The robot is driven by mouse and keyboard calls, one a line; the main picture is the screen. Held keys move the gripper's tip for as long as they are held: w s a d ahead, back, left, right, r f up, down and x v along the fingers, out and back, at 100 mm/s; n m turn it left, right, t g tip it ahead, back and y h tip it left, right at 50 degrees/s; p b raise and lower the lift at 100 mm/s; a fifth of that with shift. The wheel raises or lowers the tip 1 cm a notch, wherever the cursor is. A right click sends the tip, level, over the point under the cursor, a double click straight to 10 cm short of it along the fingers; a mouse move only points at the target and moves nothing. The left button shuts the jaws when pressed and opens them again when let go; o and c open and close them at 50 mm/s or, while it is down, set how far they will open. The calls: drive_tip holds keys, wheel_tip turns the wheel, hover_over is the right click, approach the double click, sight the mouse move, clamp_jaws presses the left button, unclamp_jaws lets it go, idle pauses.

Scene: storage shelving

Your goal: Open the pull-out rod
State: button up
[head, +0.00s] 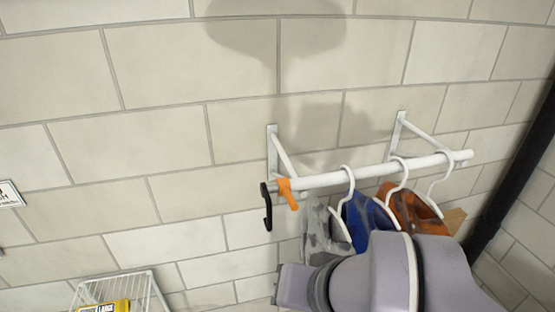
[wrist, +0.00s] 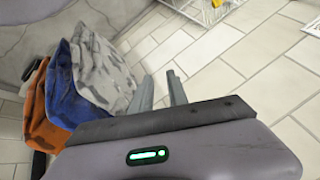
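A white rod (head: 375,172) is mounted on the tiled wall by two white brackets. At its left end are an orange clip-like piece (head: 287,192) and a black hook-shaped piece (head: 266,206). Clothes on white hangers hang from the rod: a grey patterned one (head: 318,222), a blue one (head: 362,214) and an orange one (head: 402,206). My arm covers their lower parts in the head view. In the wrist view my gripper (wrist: 161,86) has its two fingers apart with nothing between them, beside the grey garment (wrist: 100,72). The rod is not in the wrist view.
A white wire rack (head: 120,290) with a yellow item (head: 105,306) stands at the lower left. A black vertical pipe (head: 515,170) runs along the right. A small sign (head: 10,194) is on the wall at far left. The wall left of the rod is clear.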

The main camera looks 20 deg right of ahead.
drive_tip(key=w+r+n+p, duration=0.1)
drive_tip(key=w+r+p, duration=0.1)
drive_tip(key=r+p, duration=0.85)
drive_tip(key=w+r+p, duration=0.2)
drive_tip(key=r+p, duration=0.6)
drive_tip(key=r, duration=0.6)
drive_tip(key=n+g+h, duration=0.2)
drive_tip(key=n+g, duration=0.3)
drive_tip(key=g, duration=0.2)
hover_over(269, 231)
wheel_tip(269, 231, down, 6)
drive_tip(key=f, duration=0.6)
drive_tip(key=f+b, duration=0.1)
drive_tip(key=f, duration=1.1)
drive_tip(key=shift+w+d+b, duration=0.15)
drive_tip(key=shift+w+b, duration=0.1)
drive_tip(key=shift+b, duration=0.15)
drive_tip(key=shift+c, duration=0.2)
clamp_jaws()
drive_tip(key=shift+r, duration=0.1)
